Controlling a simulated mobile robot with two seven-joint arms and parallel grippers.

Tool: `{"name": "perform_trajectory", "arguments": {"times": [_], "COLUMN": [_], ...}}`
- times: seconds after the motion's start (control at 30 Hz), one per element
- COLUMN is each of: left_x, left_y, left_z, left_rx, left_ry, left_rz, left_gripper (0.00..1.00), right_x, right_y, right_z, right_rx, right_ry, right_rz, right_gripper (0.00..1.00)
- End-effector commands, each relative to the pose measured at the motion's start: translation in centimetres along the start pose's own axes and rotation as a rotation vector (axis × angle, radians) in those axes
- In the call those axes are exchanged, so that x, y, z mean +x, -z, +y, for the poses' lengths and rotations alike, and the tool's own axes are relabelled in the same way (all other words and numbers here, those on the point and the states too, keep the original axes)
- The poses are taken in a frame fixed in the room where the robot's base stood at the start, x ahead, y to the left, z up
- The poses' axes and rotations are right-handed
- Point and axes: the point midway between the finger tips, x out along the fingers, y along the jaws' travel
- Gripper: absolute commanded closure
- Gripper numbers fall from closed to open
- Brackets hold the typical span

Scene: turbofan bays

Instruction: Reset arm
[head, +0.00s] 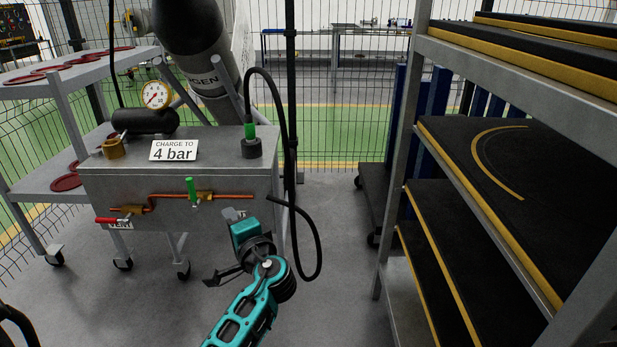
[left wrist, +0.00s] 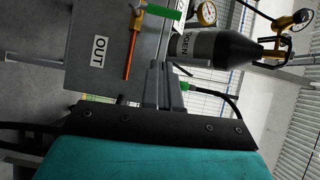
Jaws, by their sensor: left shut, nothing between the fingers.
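My left arm, teal and black, reaches up from the bottom middle of the head view. Its gripper (head: 234,214) is in front of the lower right of the grey charging cart's front panel (head: 245,190) and partly hides a label there. In the left wrist view the two grey fingers (left wrist: 158,85) are together with nothing between them. That view is turned sideways and shows the panel, with an OUT label (left wrist: 99,52), beyond the fingers. I cannot tell the exact gap between fingers and panel. My right gripper is not in view.
The cart carries a gauge (head: 155,95), a "4 bar" sign (head: 174,150), a green valve handle (head: 191,187) and a red one (head: 112,220). A black hose (head: 319,240) hangs close right of my gripper. A shelf rack (head: 592,165) fills the right side. Floor between is clear.

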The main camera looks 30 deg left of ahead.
Motion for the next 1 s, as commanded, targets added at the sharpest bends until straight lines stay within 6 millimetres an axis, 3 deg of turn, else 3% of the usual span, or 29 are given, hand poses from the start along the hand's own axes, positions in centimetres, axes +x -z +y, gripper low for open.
{"name": "perform_trajectory", "arguments": {"times": [0.2,0.37,0.5,0.7,0.83,1.0], "left_x": [-0.2,-2.6,-7.8,-18.0,-24.2,-31.2], "left_y": [0.1,0.8,1.7,1.9,1.2,-0.2], "left_z": [0.5,4.7,10.3,15.4,16.4,15.7], "left_rx": [-0.006,-0.070,-0.202,-0.458,-0.637,-0.880], "left_ry": [-0.017,-0.171,-0.430,-0.842,-1.084,-1.367], "left_rz": [0.017,0.152,0.340,0.535,0.587,0.581], "left_gripper": [1.00,1.00,1.00,1.00,1.00,1.00], "right_x": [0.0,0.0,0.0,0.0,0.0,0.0], "right_y": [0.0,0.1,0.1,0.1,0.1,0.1], "right_z": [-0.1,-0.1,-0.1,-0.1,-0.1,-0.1], "right_rx": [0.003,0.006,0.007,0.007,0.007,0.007], "right_ry": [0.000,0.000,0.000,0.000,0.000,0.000], "right_rz": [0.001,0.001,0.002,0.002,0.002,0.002], "right_gripper": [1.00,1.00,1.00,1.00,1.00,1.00]}}
